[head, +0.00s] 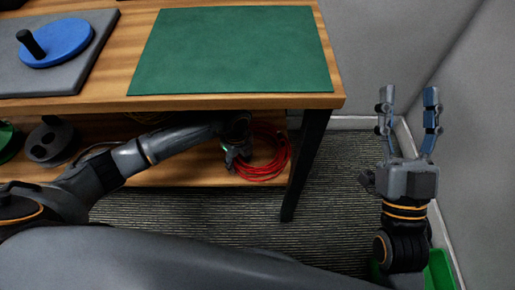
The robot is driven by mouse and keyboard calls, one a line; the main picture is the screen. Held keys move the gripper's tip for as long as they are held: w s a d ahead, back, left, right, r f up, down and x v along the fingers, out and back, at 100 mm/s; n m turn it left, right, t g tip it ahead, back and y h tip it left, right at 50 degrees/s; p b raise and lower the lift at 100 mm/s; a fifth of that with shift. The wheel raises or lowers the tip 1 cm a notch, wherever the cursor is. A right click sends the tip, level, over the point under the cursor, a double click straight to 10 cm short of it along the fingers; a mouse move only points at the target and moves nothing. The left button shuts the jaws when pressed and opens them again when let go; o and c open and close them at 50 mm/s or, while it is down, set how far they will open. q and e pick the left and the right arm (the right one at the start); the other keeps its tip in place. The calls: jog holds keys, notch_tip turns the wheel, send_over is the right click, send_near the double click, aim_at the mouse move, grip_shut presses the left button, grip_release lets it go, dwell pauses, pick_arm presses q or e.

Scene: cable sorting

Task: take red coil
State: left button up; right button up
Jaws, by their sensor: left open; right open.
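The red coil (270,163) lies on the wooden lower shelf near its right end, under the table top. My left arm reaches in under the table top, and my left gripper (241,158) is at the left side of the coil, covering part of it. Its jaws are open, but their exact place around or beside the coil strands is hard to make out. My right gripper (408,108) is open and empty, raised over the floor to the right of the table with its fingers pointing away.
The table top (230,103) overhangs the lower shelf (190,175); a dark table leg (304,165) stands right of the coil. A green mat (235,50) and a blue disc with a black handle (56,43) are on top. A green bin (440,272) is at the lower right.

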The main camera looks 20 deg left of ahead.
pick_arm(q)
grip_shut()
jog(key=shift+r, duration=0.1)
dwell(0.3)
